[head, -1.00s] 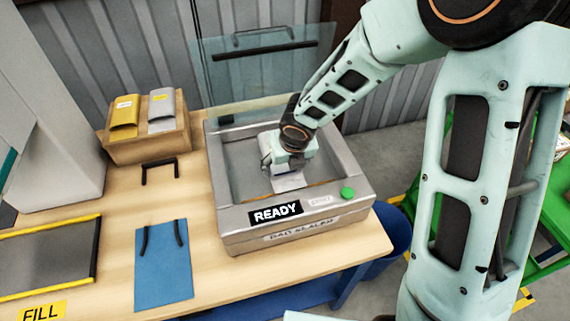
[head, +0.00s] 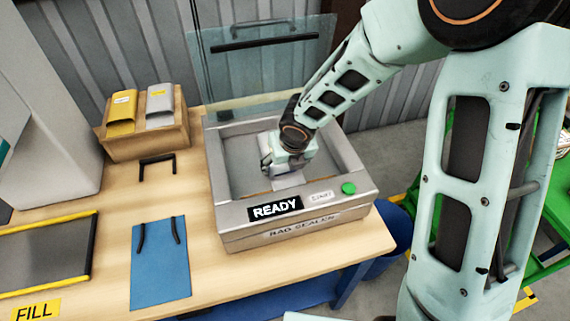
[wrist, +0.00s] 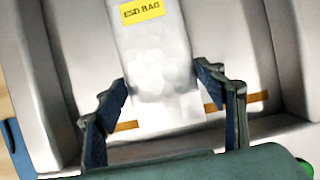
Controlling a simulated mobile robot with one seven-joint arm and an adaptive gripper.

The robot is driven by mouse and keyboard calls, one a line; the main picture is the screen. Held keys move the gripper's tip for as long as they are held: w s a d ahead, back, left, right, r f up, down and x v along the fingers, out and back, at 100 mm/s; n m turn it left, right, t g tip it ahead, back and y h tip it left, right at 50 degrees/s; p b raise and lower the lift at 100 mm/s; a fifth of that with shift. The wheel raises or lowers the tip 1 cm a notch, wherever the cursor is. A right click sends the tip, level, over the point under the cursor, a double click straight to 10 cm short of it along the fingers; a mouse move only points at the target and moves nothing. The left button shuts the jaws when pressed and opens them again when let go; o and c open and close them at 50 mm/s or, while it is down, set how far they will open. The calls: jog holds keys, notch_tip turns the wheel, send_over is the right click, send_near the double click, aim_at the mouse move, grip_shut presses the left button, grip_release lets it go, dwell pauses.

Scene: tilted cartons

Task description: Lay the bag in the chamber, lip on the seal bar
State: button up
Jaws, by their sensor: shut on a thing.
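The bag, silvery white with a yellow "ESD BAG" label, is in the wrist view (wrist: 158,60). It lies lengthwise in the chamber of the grey sealer (head: 236,214). Its near end crosses the line of the orange-brown seal bar (wrist: 250,98), which shows on both sides of it. I cannot tell whether the lip touches the bar. My gripper (wrist: 160,84) is shut on the bag, one finger at each side edge. In the head view my gripper (head: 286,168) is low inside the chamber, and a pale part of the bag (head: 288,181) shows below it.
The sealer's clear lid (head: 265,75) stands raised behind the chamber. The front has a READY display (head: 275,208) and a green button (head: 348,188). To the left are a carton (head: 150,140) with yellow and silver packs, a black bracket (head: 157,170) and a blue board (head: 160,263).

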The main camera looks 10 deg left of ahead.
jog(key=shift+f, duration=0.3)
dwell(0.5)
jog(key=o, duration=1.2)
jog(key=shift+c, duration=0.8)
jog(key=shift+c, duration=0.6)
jog(key=shift+r, duration=0.1)
notch_tip(320, 180, up, 9)
jog(key=p, duration=0.9)
